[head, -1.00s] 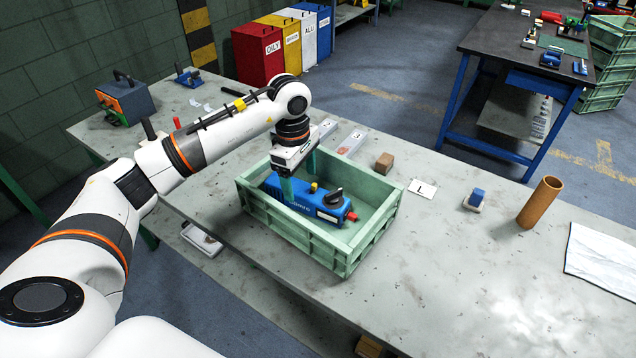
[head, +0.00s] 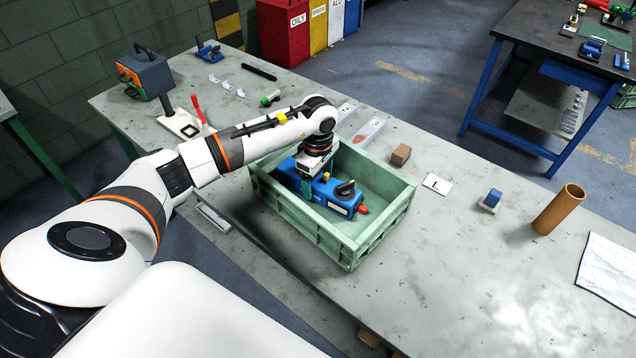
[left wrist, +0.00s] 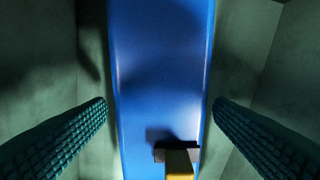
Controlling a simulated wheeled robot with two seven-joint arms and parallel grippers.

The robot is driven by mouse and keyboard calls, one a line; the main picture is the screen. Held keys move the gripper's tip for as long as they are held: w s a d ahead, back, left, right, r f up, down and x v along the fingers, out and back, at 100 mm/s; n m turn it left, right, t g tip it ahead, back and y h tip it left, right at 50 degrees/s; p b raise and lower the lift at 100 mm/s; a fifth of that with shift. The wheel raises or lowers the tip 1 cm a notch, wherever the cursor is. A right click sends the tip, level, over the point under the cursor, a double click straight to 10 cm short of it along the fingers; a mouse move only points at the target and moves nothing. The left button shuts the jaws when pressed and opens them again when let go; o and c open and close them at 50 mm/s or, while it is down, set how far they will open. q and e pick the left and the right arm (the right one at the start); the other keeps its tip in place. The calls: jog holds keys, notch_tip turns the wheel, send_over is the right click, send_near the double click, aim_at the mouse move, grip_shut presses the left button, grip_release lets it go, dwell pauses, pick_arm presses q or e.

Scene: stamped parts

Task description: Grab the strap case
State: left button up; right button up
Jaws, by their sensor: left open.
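The blue case (head: 339,199), which I take for the strap case, lies in the green crate (head: 352,249). It has a black knob and a red end piece at its right end. My left gripper (head: 318,187) is open, low over the left part of the case. In the left wrist view the blue body (left wrist: 160,70) runs between the two ridged fingers (left wrist: 160,105), with a gap visible on each side. A yellow piece (left wrist: 180,163) on a dark base shows at the bottom there. My right gripper is out of view.
The crate walls stand close around the case and gripper. A brown block (head: 401,155), a card marked L (head: 437,184), a blue-and-white item (head: 491,201) and a brown tube (head: 558,210) stand or lie to the right. The front right bench is largely clear.

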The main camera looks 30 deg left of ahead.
pick_arm(q)
jog(key=shift+f, duration=1.2)
jog(key=c, duration=1.3)
jog(key=shift+w+r, duration=0.1)
jog(key=shift+r, duration=0.05)
